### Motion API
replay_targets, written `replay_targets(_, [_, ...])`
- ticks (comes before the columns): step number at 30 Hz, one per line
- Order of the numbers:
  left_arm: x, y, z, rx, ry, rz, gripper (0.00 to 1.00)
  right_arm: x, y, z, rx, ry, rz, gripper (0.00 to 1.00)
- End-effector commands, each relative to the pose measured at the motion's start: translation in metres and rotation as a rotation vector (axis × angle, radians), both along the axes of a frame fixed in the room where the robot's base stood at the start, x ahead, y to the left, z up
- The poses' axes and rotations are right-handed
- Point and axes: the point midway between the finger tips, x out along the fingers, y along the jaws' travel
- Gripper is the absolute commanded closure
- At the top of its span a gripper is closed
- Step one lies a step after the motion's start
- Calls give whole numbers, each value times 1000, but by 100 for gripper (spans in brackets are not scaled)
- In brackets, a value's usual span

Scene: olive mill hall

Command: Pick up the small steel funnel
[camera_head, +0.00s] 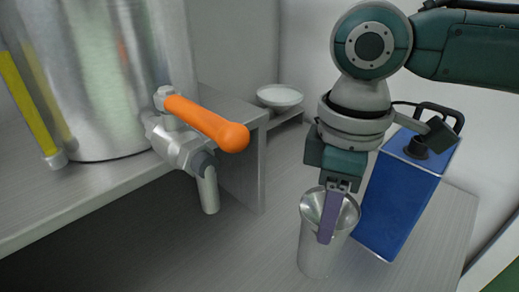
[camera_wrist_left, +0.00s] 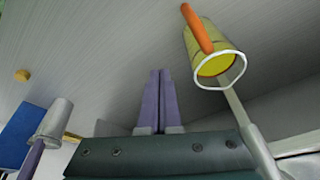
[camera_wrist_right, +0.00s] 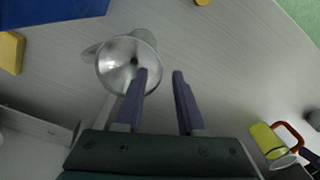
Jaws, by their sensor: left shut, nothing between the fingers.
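The small steel funnel (camera_head: 346,212) has a wide conical mouth facing up and a dark hole in its middle. It sits at the top of a steel cylinder (camera_head: 314,258) on the grey bench. My right gripper (camera_head: 326,240) points down at it from above. In the right wrist view its fingers (camera_wrist_right: 160,73) are apart and empty. One finger overlaps the right side of the funnel mouth (camera_wrist_right: 116,62); the other is to the right of the rim. I cannot tell whether they touch it. My left gripper (camera_wrist_left: 160,72) is shut and empty, away from the funnel; the head view does not show it.
A blue can (camera_head: 401,198) stands close right of the funnel. A steel tank (camera_head: 95,75) with an orange-handled tap (camera_head: 208,122) is at left on a raised shelf. A white bowl (camera_head: 279,97) stands behind. A yellow container with an orange handle (camera_wrist_left: 199,45) is near my left gripper.

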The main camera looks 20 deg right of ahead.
Motion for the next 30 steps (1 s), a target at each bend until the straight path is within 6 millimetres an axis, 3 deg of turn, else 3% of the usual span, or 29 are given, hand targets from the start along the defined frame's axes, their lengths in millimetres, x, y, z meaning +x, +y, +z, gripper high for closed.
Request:
replay_targets(3, [0, 0, -4, 1, -1, -1, 100, 0, 0, -9, 1, -2, 0, 61])
replay_targets(10, [1, 2, -3, 6, -3, -4, 100, 0, 0, -9, 0, -3, 0, 61])
replay_targets(20, [2, 2, -3, 9, -4, -6, 100, 0, 0, -9, -1, -2, 0, 99])
replay_targets(30, [2, 2, -3, 7, -4, -4, 100, 0, 0, -9, -1, -2, 0, 100])
